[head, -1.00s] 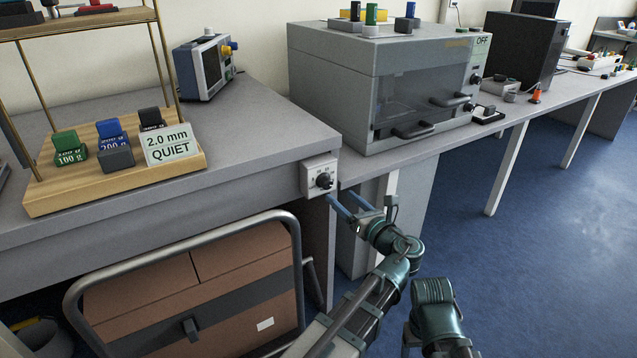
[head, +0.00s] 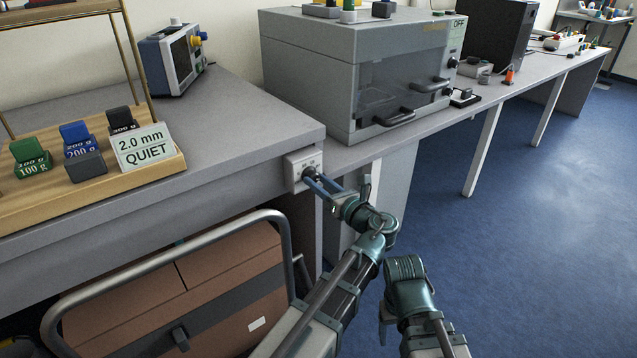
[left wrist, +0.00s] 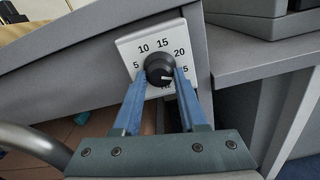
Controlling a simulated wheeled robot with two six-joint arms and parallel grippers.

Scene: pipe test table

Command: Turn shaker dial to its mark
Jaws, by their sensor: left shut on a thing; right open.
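The dial is a round black knob on a white plate (head: 293,172) at the bench's front corner. In the left wrist view the knob (left wrist: 159,67) sits within a printed scale showing 5, 10, 15 and 20; the lower numbers are partly covered. A short white line on the knob lies at its lower right. My left gripper (head: 309,178) has its blue fingers on both sides of the knob and is shut on it; this also shows in the left wrist view (left wrist: 161,74). My right arm is at the lower middle; its fingers do not show.
A card (head: 143,148) reading "2.0 mm QUIET" stands on a wooden stand with labelled weights. A grey shaker cabinet (head: 310,75), marked OFF, stands on the bench behind the dial. A cart with a metal rail (head: 150,267) is below the bench. Blue floor is clear at right.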

